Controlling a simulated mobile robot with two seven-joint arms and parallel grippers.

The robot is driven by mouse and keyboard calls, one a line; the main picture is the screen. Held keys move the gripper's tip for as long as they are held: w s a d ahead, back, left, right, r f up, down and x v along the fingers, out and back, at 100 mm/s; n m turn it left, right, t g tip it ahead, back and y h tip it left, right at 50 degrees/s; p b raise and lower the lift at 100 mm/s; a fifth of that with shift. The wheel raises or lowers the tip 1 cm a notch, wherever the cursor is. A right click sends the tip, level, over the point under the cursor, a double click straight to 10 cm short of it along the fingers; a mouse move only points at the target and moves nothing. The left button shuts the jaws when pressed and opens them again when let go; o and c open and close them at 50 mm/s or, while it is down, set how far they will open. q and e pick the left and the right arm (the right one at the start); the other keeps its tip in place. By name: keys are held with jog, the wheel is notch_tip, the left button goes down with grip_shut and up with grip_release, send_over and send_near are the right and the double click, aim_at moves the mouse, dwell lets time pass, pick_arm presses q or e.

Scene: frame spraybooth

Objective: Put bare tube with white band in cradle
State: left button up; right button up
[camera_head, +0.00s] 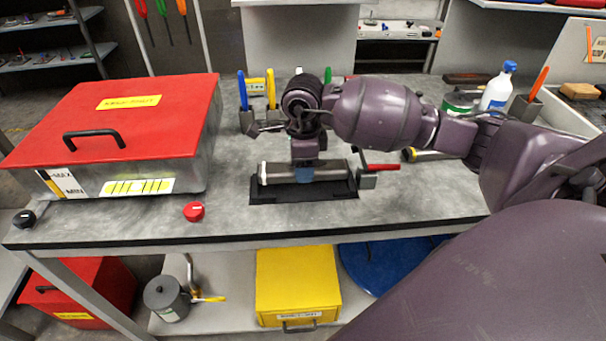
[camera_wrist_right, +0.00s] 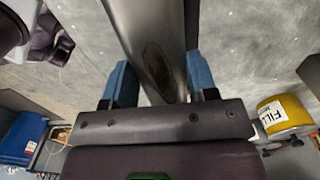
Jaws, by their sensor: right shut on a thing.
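A bare silver tube (camera_head: 330,171) lies level across the middle of the bench, with a pale band near its left end. It is at a black cradle (camera_head: 262,196), whose base shows in front of it and below it. I cannot tell whether the tube rests fully in the cradle. My right gripper (camera_head: 304,174) points down and is shut on the tube near its middle. In the right wrist view the tube (camera_wrist_right: 150,45) runs between the two blue fingers, with a brownish patch on it. My left gripper is not in view.
A red-lidded box (camera_head: 160,88) fills the bench's left. A red knob (camera_head: 194,211) lies near the front edge. Another tube with a yellow end (camera_head: 430,155) lies farther right. A white bottle (camera_head: 496,92) stands behind.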

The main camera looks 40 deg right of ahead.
jog(key=shift+w+d+f, duration=0.1)
jog(key=shift+w+f, duration=0.05)
jog(key=shift+f, duration=1.6)
jog(key=shift+f, duration=0.15)
jog(key=o, duration=1.1)
jog(key=shift+r, duration=0.25)
notch_tip(320, 180, up, 12)
jog(key=shift+f+p, duration=0.1)
jog(key=shift+p, duration=0.2)
